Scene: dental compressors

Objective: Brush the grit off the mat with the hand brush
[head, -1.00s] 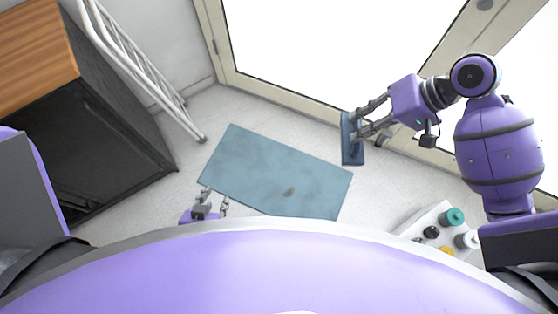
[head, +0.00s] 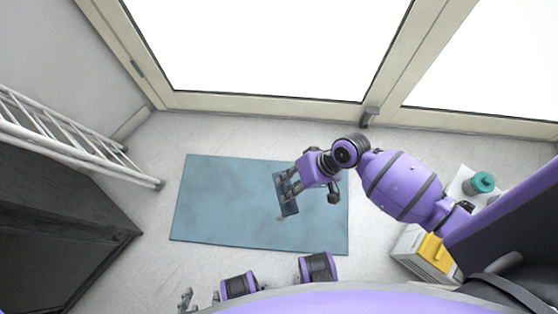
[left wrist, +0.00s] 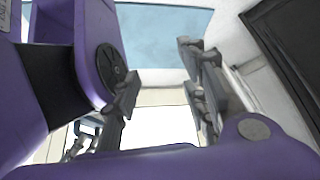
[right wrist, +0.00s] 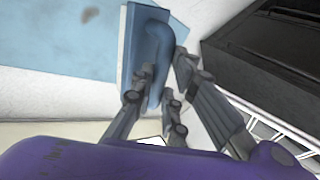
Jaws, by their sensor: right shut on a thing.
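The blue-grey mat (head: 225,205) lies flat on the floor in the head view. The hand brush (head: 289,209), a dark blue block with a raised handle, is over the mat's right half. My right gripper (head: 288,186) is shut on its handle (right wrist: 157,50). I cannot tell whether the brush touches the mat.
A white unit (head: 420,250) with a teal-topped container (head: 481,182) and a yellow item (head: 436,251) stands right of the mat. A white rack (head: 80,150) and a dark cabinet (head: 60,220) stand at left. Glazed doors (head: 270,98) close off the back. Floor around the mat is clear.

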